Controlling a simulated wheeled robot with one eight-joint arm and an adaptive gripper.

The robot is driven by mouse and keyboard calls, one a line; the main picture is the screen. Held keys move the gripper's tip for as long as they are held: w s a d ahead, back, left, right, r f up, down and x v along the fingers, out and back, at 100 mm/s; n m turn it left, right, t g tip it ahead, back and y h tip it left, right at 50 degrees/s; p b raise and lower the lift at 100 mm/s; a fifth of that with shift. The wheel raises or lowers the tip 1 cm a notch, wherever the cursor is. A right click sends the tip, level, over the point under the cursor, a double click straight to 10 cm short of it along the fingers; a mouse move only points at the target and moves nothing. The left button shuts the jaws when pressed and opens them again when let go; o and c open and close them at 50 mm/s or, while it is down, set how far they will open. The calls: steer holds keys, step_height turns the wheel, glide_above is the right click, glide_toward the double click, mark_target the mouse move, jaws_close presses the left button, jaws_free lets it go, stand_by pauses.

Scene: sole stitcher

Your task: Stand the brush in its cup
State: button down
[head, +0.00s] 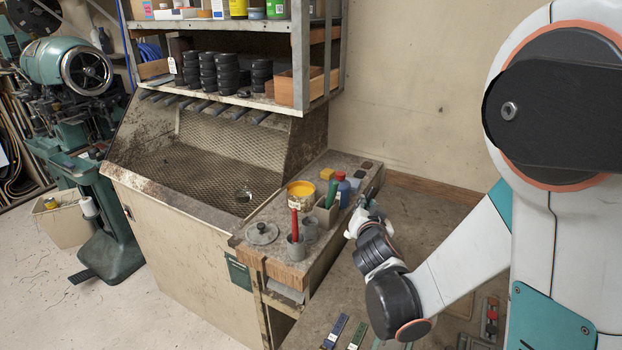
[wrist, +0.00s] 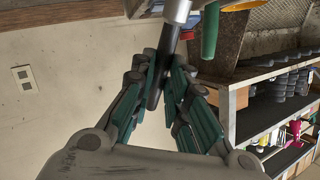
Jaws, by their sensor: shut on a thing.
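My gripper (head: 362,216) is at the right side of the narrow bench top. In the wrist view my gripper (wrist: 160,90) is shut on a dark rod-like handle (wrist: 162,62) with a silver-grey collar (wrist: 177,10) at its upper end, apparently the brush. Its far end is cut off by the picture edge, and the head view does not show it clearly.
A mesh-lined hood (head: 215,170) adjoins on the left. Shelves (head: 215,27) hang above.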

steer(key=w+f+n+y+b, duration=0.1)
steer(key=w+f+b, duration=0.1)
steer(key=w+f, duration=0.1)
step_height(320, 180, up, 10)
steer(key=r+n+t+y, duration=0.1)
steer(key=n+t+y, duration=0.2)
steer(key=n+y, duration=0.4)
glide_above(310, 230)
steer(key=n+h, duration=0.1)
step_height(310, 230, down, 12)
steer(key=b, duration=0.8)
steer(key=shift+d+r, duration=0.25)
steer(key=shift+d, duration=0.15)
steer(key=c, duration=1.5)
jaws_free()
